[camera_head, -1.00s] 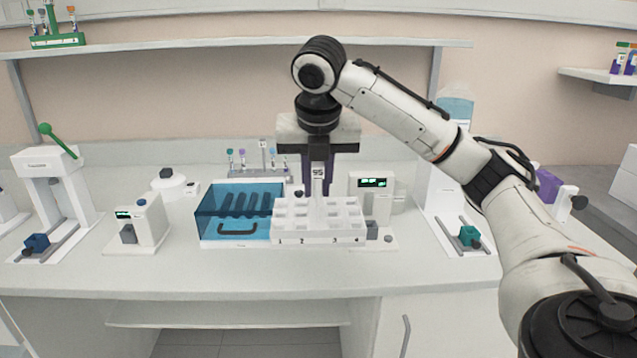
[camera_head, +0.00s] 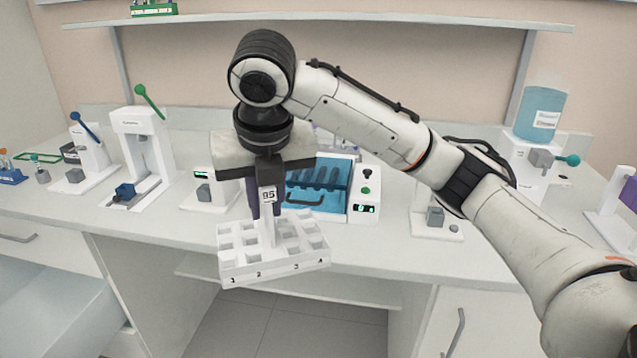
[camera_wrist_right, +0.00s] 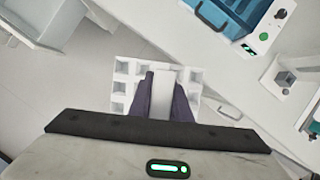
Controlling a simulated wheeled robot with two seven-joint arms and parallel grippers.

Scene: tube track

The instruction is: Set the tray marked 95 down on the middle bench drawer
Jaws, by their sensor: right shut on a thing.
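The white tray marked 95 (camera_head: 282,245) hangs in the air in front of the bench edge, its numbered front facing me and slightly tilted in the picture. My right gripper (camera_head: 265,205) is shut on its upright handle, which bears the 95 label. In the right wrist view, the tray (camera_wrist_right: 125,72) shows below the two dark fingers (camera_wrist_right: 163,95), with floor beneath it. An open, empty-looking drawer (camera_head: 65,308) stands out of the bench at the lower left. I cannot tell whether it is the middle one. My left gripper is out of view.
A closed drawer front (camera_head: 30,240) with a handle is above the open drawer. The bench top (camera_head: 390,235) carries a blue-lidded box (camera_head: 318,185), presses and small devices behind the tray. Open floor (camera_head: 300,330) lies under the bench.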

